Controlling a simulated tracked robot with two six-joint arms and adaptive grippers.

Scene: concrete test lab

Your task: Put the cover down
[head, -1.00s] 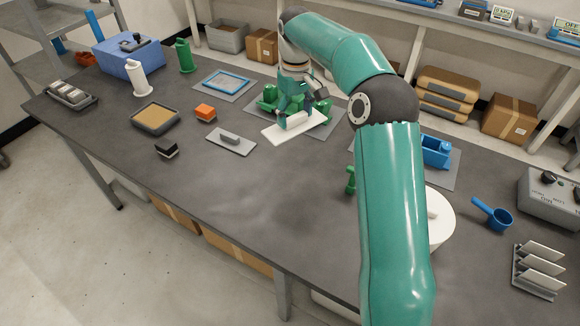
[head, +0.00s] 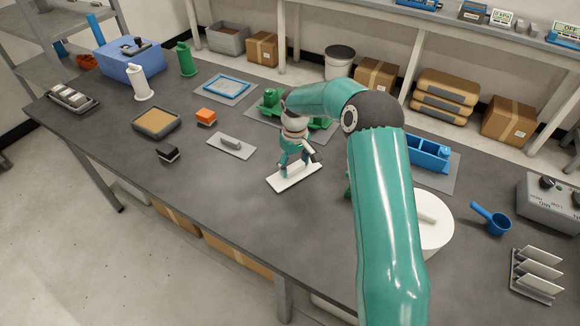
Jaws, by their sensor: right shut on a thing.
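The cover (head: 283,183) is a flat white plate, held level in the middle of the table. My right gripper (head: 295,163) comes down on it from above and is shut on it near its middle. The cover is low over the bare table; I cannot tell whether it touches the surface. Behind it a green fixture (head: 270,101) stands on a grey mat (head: 262,125), partly hidden by my right arm. My left gripper is not in view.
A grey plate with a raised handle (head: 232,144) lies left of the cover. A white round lid (head: 436,235), blue scoop (head: 492,217) and blue block (head: 428,153) are to the right. The table (head: 225,210) is clear in front of the cover.

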